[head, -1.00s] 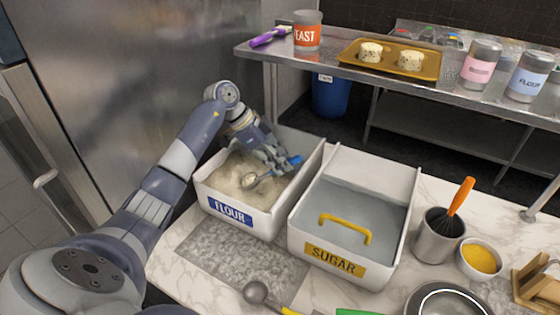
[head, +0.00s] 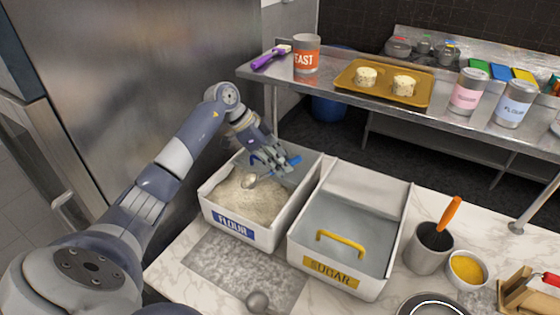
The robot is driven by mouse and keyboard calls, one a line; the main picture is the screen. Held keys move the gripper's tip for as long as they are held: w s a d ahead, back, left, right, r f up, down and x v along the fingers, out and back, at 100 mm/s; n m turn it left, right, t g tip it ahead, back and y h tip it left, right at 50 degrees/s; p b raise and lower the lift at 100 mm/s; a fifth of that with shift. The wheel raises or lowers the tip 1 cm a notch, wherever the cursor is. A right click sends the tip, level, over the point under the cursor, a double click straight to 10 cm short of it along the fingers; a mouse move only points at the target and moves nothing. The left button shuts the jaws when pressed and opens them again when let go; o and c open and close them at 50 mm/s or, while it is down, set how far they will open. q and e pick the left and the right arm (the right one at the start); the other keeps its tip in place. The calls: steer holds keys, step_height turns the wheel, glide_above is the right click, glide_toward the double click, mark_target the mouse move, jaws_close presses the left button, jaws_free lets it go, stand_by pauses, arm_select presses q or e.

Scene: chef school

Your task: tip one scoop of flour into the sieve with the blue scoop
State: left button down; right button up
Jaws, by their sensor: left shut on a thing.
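The open white flour bin (head: 219,223) stands at the left of the counter, with pale flour (head: 252,203) inside it. My left gripper (head: 274,163) is over the back part of this bin, shut on the blue handle of the blue scoop (head: 290,162). I cannot tell whether the bowl holds flour. A round metal rim at the bottom edge, perhaps the sieve (head: 432,305), is mostly cut off. My right gripper is not in view.
The sugar bin (head: 352,278) with a yellow-handled lid stands right of the flour bin. A steel shelf (head: 352,97) is behind.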

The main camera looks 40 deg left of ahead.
arm_select(q)
steer(key=shift+r+g+y+p, duration=0.4)
steer(key=shift+r+p, duration=0.75)
steer(key=shift+p, duration=0.9)
steer(key=shift+r+y, duration=0.6)
steer(key=shift+r, duration=0.2)
steer(key=shift+w+r+g+y, duration=0.1)
steer(key=shift+r+g+y, duration=0.5)
steer(key=shift+r, duration=0.35)
